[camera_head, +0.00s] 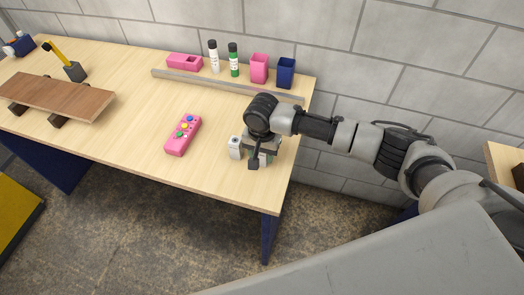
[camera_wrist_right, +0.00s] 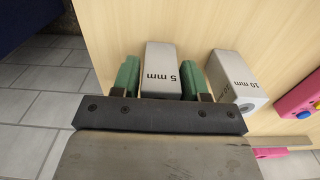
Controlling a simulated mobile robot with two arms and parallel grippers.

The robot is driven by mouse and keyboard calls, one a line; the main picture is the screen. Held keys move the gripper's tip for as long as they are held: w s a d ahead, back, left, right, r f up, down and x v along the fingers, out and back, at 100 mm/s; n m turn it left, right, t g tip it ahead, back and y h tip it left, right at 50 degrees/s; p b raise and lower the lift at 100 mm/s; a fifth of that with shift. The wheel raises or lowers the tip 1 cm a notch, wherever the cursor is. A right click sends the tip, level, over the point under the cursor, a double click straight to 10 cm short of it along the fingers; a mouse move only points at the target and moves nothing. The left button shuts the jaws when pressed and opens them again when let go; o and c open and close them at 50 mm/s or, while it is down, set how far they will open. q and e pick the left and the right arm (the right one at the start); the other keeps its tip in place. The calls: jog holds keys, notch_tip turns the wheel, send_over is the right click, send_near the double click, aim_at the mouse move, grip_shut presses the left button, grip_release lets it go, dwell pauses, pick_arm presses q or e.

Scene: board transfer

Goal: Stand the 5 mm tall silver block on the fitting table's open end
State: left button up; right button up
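The silver block marked "5 mm" (camera_wrist_right: 160,70) lies between the two green fingers of my right gripper (camera_wrist_right: 160,78) in the right wrist view. The fingers are close along both its sides, and I cannot tell whether they press on it. In the head view my right gripper (camera_head: 262,155) is over the right front part of the wooden table (camera_head: 140,140) and hides most of this block. A second silver block, marked "10 mm" (camera_wrist_right: 238,80), stands beside it and also shows in the head view (camera_head: 235,147). I cannot tell which surface is the fitting table. My left gripper is not in view.
A pink button box (camera_head: 183,136) lies left of the gripper. A grey rail (camera_head: 220,85) runs along the back, with pink and blue cups and two bottles behind it. A brown board (camera_head: 55,97) rests on dark supports at left. Another wooden surface (camera_head: 503,160) shows at far right.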

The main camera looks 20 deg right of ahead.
jog(key=shift+o, duration=1.2)
notch_tip(320, 180, up, 12)
jog(key=shift+r+b, duration=0.15)
jog(key=shift+b, duration=0.85)
